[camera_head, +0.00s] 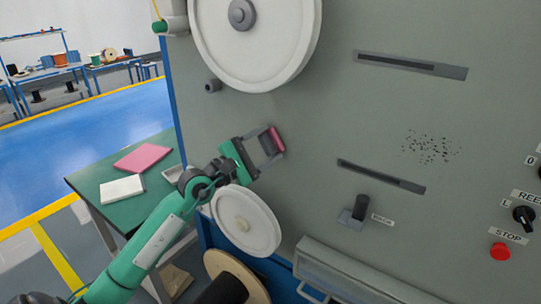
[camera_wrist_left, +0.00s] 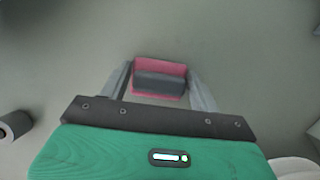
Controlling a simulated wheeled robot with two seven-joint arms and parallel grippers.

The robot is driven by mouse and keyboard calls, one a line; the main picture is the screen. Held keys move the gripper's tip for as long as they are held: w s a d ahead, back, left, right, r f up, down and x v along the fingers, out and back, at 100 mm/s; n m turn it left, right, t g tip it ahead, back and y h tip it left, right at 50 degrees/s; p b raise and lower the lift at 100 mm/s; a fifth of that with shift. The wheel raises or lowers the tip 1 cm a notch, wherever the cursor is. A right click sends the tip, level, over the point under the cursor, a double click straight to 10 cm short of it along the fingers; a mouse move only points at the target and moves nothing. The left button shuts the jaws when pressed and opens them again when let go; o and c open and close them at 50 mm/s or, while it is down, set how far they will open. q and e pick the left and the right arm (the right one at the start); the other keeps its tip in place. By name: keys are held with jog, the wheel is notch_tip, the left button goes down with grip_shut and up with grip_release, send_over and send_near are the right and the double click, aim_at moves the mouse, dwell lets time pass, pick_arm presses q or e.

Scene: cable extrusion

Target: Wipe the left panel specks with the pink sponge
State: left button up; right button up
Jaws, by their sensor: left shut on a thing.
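My left gripper (camera_head: 268,147) is shut on the pink sponge (camera_head: 277,139), in front of the grey machine panel (camera_head: 300,200). In the left wrist view the sponge (camera_wrist_left: 160,93) sits between the two fingers, with a dark grey block on its near side. I cannot tell whether the sponge touches the panel. A patch of dark specks (camera_head: 431,147) is on the panel, well to the right of the sponge, above the lower slot. My right gripper is not in view.
A big white reel (camera_head: 256,60) is above the gripper and a smaller one (camera_head: 245,222) below. Slots (camera_head: 410,65), a black lever (camera_head: 359,209) and a red stop button (camera_head: 500,251) are on the panel. A green table (camera_head: 90,183) holds a pink pad (camera_head: 142,158) and a white block (camera_head: 122,189).

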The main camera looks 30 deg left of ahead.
pick_arm(q)
jog(key=shift+w+a+f+b, duration=0.15)
jog(key=shift+a+b, duration=0.3)
jog(key=shift+a, duration=0.35)
jog(key=shift+s+a+b, duration=0.15)
jog(key=shift+s+b, duration=0.25)
jog(key=shift+s, duration=2.55)
